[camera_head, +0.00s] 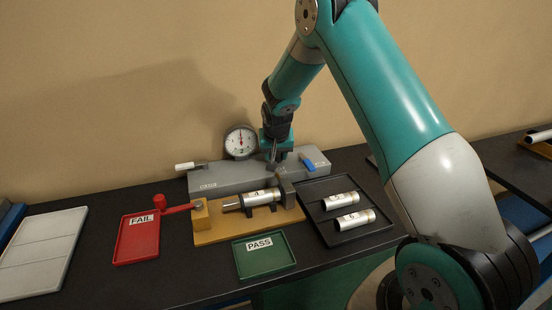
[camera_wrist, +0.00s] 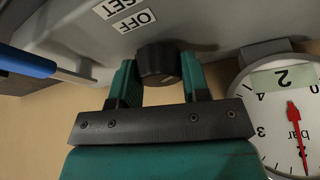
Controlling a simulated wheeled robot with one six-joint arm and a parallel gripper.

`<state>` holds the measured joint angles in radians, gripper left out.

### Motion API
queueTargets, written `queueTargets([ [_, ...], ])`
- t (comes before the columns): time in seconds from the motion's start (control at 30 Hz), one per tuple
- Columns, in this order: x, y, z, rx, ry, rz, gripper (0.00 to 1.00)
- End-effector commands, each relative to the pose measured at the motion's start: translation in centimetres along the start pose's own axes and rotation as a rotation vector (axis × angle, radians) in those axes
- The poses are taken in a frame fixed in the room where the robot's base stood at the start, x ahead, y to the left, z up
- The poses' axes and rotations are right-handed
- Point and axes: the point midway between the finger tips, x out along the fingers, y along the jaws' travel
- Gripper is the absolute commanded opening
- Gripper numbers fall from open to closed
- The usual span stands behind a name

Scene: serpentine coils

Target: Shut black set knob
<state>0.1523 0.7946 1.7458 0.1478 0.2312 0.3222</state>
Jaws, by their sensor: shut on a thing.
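The black set knob (camera_wrist: 158,63) is on the grey panel, below the OFF and SET labels (camera_wrist: 132,20) in the wrist view. My gripper (camera_wrist: 157,80) has its two green fingers on either side of the knob and is shut on it. In the head view my gripper (camera_head: 273,158) reaches down to the back of the grey unit (camera_head: 222,180), and the knob is hidden there. The gauge also shows in the head view (camera_head: 240,142).
A blue-handled lever (camera_wrist: 28,62) is near the gripper. In front are a fixture holding a metal cylinder (camera_head: 262,197), a red FAIL tray (camera_head: 136,247), a green PASS tray (camera_head: 264,262) and a black tray (camera_head: 340,232) with two cylinders.

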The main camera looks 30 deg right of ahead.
Motion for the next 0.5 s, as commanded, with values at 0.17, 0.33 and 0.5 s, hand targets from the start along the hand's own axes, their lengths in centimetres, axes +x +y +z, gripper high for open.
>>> queueTargets([
  [0.17, 0.19, 0.11, 0.02, -0.152, 0.001, -0.064, 0.19],
  [0.33, 0.19, 0.12, 0.03, -0.301, 0.001, -0.127, 0.19],
  [0.5, 0.17, 0.15, 0.0, -0.45, 0.001, -0.188, 0.19],
])
